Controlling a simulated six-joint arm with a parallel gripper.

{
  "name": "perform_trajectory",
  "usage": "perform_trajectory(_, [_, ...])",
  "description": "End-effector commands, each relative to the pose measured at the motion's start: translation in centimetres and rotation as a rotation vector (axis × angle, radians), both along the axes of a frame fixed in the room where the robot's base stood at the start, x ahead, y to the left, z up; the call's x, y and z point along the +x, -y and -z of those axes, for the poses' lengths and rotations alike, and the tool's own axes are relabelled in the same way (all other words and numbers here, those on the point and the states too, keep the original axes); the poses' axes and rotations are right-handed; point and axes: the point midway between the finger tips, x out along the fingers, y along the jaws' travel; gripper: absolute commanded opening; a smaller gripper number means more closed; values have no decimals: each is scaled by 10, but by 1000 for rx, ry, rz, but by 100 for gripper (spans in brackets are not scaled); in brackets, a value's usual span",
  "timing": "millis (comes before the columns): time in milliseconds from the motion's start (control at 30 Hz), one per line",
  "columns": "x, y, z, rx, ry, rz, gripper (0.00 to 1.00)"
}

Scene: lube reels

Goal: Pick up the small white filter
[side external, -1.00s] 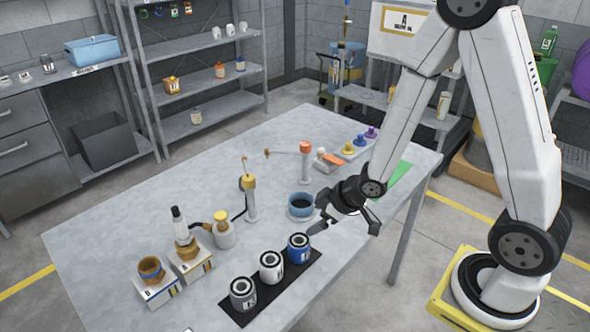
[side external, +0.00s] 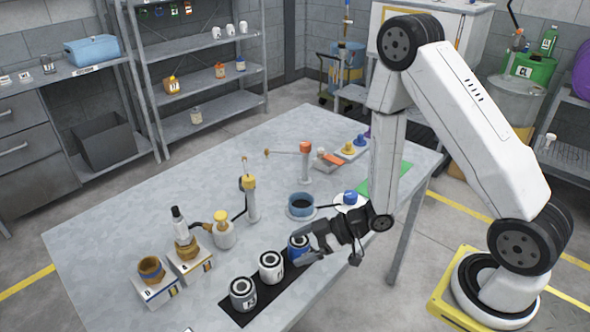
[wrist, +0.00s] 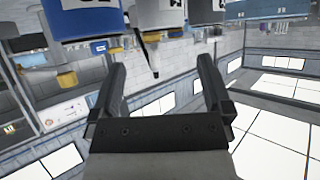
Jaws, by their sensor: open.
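The white filter (side external: 271,266) stands upright in the middle of a row of three on a black mat (side external: 237,319), between a grey filter (side external: 243,294) and a blue filter (side external: 297,243). My gripper (side external: 304,244) is low at the right end of the row, its fingers pointing left and partly covering the blue filter. In the wrist view my open gripper (wrist: 162,65) has nothing between its fingers. The blue filter (wrist: 82,22) and white filter (wrist: 160,14) show at the top, beyond the fingertips; contact with the blue one cannot be told.
A blue bowl (side external: 300,205) and a blue-capped item (side external: 350,197) are behind my gripper. Boxes with brown cups (side external: 153,270) and a yellow-capped jar (side external: 223,235) stand left of the row. The table's front edge is close to the mat.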

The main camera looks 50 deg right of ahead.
Motion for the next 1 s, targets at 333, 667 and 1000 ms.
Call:
perform_trajectory(333, [13,-14,11,-2,-1,-1,100])
perform_trajectory(667, [17,-19,15,-2,-1,-1,100])
perform_trajectory(1000, [37,-42,33,-1,-1,-2,100])
